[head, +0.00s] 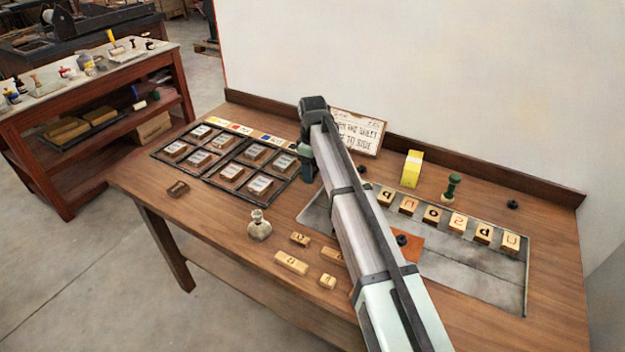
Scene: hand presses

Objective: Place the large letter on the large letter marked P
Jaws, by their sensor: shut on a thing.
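My gripper (308,168) is at the far end of my arm, pointing down beside the right edge of the black divided tray (206,180). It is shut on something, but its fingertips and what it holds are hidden. A row of large wooden letter blocks (432,214) stands along the back of the grey metal plate (470,272) on the right.
A glass bottle (259,226) and several loose wooden blocks (291,263) lie at the front. A yellow box (412,169), a green-handled stamp (452,187) and a sign (358,132) stand at the back. A dark block (178,188) lies left. My arm hides part of the plate.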

